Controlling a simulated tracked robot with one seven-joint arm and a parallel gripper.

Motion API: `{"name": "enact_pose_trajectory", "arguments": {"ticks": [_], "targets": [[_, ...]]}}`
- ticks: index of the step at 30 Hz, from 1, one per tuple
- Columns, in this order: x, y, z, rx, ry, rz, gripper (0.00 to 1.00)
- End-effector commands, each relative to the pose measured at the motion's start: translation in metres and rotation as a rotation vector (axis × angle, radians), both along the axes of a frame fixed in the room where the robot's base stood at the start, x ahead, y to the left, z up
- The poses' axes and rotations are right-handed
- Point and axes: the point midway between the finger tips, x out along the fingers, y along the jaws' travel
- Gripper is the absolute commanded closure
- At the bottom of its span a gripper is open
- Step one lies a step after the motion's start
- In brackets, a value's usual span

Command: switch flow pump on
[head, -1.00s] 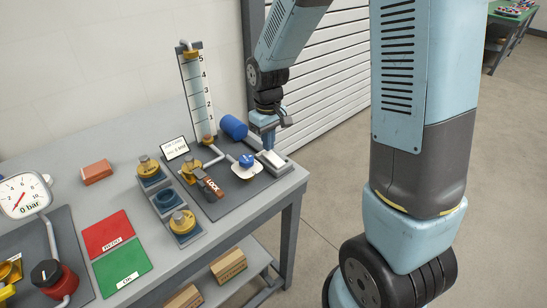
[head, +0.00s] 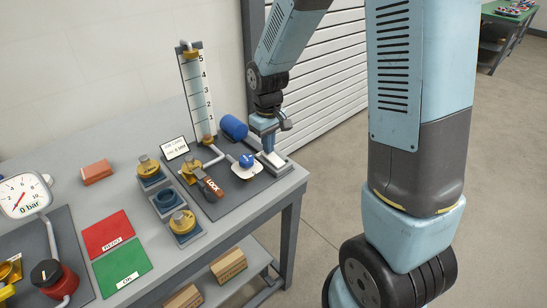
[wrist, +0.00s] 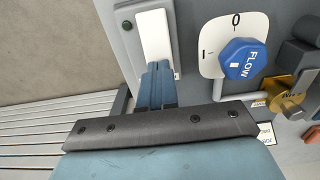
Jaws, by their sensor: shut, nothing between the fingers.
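My gripper (head: 268,149) is shut and empty, pointing down at the far right end of the bench. In the wrist view its blue fingertips (wrist: 158,66) overlap the near part of a white rocker plate (wrist: 155,35) on a grey box (wrist: 121,47). I cannot tell whether they touch it. A small green dot (wrist: 127,25) sits on the box beside the plate. The blue FLOW knob (wrist: 243,60) sits next to it on a white dial marked 0 and I. The knob also shows in the head view (head: 246,160). Its exact setting is unclear.
A valve with a red LOCK tag (head: 211,187) stands left of the dial. A blue cylinder (head: 234,127) and a tall gauge scale (head: 197,95) stand behind. Brass-topped fittings (head: 182,222), red and green mats (head: 121,267) and a brick (head: 97,172) lie further left.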

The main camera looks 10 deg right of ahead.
Motion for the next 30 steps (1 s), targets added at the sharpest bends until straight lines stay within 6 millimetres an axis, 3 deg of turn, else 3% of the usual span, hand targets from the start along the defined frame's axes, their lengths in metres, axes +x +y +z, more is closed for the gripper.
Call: {"name": "enact_pose_trajectory", "arguments": {"ticks": [22,30], "targets": [[0.0,0.0,-0.009,-0.001,0.001,0.0,1.0],[0.0,0.0,0.003,0.001,-0.002,0.0,1.0]]}}
